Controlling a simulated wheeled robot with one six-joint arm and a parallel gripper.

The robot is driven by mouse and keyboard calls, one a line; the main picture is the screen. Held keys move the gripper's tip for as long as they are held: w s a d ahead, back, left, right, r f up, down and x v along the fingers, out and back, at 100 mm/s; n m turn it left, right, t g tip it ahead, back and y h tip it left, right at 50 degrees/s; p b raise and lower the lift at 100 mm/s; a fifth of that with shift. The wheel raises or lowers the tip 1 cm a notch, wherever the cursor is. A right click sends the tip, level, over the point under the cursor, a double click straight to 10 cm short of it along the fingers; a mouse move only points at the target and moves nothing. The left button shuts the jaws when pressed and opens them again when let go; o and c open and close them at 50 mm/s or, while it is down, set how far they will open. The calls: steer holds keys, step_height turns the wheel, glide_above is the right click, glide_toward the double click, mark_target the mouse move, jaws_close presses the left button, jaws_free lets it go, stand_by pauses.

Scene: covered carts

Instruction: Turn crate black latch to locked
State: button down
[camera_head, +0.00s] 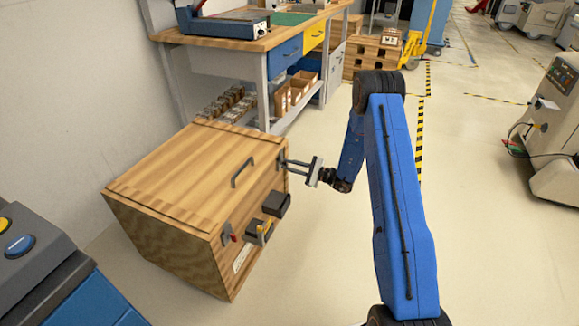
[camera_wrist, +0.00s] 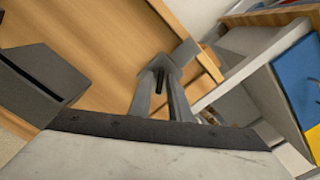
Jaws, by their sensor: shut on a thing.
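The wooden crate (camera_head: 185,165) stands on the floor, with a dark handle on its lid. The black latch (camera_head: 280,160) is at the far end of the crate's right-hand face, near the top edge. My gripper (camera_head: 288,163) reaches it from the right and is shut on it. In the wrist view my gripper's fingers (camera_wrist: 160,80) close around a small dark bar of the latch (camera_wrist: 160,84), against a grey plate near the wood's edge. The fingers partly hide the latch, so I cannot tell its exact angle.
A workbench (camera_head: 245,42) stands close behind the crate. A blue-grey console (camera_head: 45,265) is at the left.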

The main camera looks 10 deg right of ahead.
steer(key=m, duration=0.5)
steer(key=shift+f+m, duration=0.1)
steer(key=shift+m, duration=0.2)
stand_by(0.4)
steer(key=c, duration=1.9)
jaws_free()
steer(key=shift+d, duration=0.1)
steer(key=shift+o, duration=0.2)
steer(key=v, duration=1.7)
steer(key=shift+s+d, duration=0.15)
